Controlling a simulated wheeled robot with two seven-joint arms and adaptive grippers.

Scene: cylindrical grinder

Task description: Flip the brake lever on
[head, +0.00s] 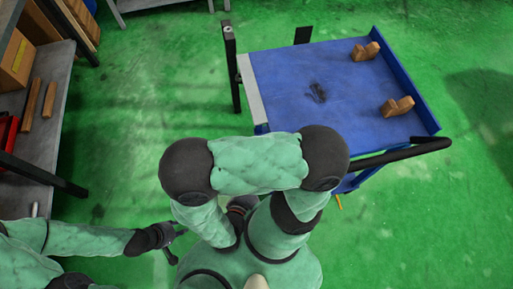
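No brake lever can be made out for certain. A small orange piece (339,202) shows under the near edge of the blue cart (285,75); I cannot tell whether it is the lever. The cart's black handle (400,155) runs along its near side. My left gripper (179,246) is at the lower left over the green floor, well away from the cart, with its dark fingers apart and nothing between them. My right arm fills the lower middle, in front of the cart's near left corner; its gripper cannot be made out.
Two brown wooden blocks (366,51) (397,106) sit on the cart's top. A grey shelf (52,130) with cardboard boxes (17,60) and a red bin (6,130) stands at the left. A black post (232,70) rises by the cart's left side. Green floor is clear between shelf and cart.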

